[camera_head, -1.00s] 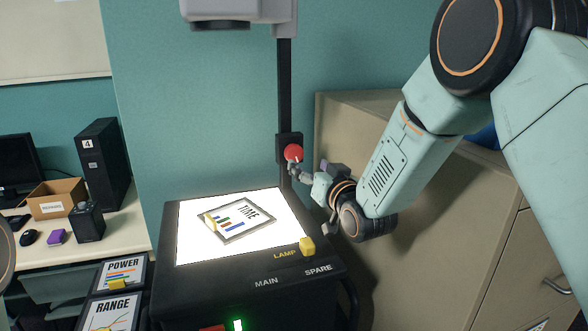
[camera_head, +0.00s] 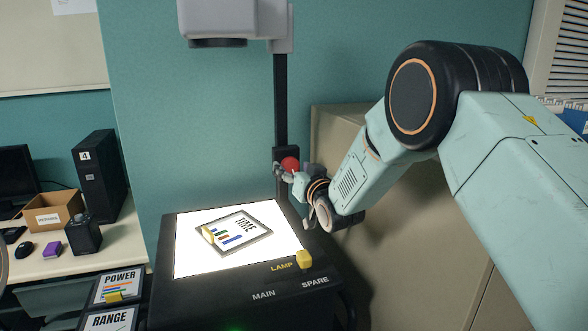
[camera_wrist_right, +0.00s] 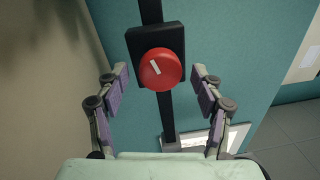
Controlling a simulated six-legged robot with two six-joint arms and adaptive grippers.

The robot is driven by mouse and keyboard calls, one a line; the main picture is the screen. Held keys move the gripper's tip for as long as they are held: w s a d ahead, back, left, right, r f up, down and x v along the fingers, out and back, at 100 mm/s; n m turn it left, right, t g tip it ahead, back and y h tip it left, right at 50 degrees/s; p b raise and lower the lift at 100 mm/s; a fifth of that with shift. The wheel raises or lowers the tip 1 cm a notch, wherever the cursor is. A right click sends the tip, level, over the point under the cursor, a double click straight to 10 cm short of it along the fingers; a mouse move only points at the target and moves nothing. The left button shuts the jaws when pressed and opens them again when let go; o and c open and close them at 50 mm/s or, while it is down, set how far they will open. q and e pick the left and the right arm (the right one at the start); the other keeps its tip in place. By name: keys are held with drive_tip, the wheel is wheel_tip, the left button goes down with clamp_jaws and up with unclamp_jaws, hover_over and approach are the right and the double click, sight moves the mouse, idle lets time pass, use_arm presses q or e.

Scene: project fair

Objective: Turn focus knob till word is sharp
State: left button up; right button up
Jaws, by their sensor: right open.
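The red round focus knob (camera_head: 290,164) sits on a black block on the projector's upright post (camera_head: 281,100). In the right wrist view the knob (camera_wrist_right: 150,80) faces me, its pale mark tilted. My right gripper (camera_head: 284,172) is at the knob. In its wrist view the open fingers (camera_wrist_right: 159,78) stand on either side of the knob, with visible gaps. The slide with the word TIME (camera_head: 262,241) lies on the lit projector stage (camera_head: 189,265). The projected word is in neither view. My left gripper is not in view.
The projector head (camera_head: 228,18) hangs above the stage. A beige cabinet (camera_head: 395,195) stands behind my right arm. POWER (camera_head: 118,286) and RANGE (camera_head: 109,322) slides lie left of the projector. A desk (camera_head: 110,245) holds a cardboard box (camera_head: 47,213) and a black computer tower (camera_head: 97,175).

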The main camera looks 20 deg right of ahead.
drive_tip(key=shift+w+d+f, duration=0.1)
drive_tip(key=shift+w, duration=0.05)
drive_tip(key=shift+w, duration=0.15)
drive_tip(key=shift+c, duration=1.2)
drive_tip(key=shift+a, duration=0.2)
drive_tip(key=shift+c, duration=1.4)
drive_tip(key=shift+d, duration=0.15)
drive_tip(key=c, duration=0.6)
drive_tip(key=shift+n+b, duration=0.45)
drive_tip(key=shift+n, duration=0.55)
drive_tip(key=n+b, duration=0.1)
drive_tip(key=n, duration=0.2)
drive_tip(key=shift+n, duration=0.3)
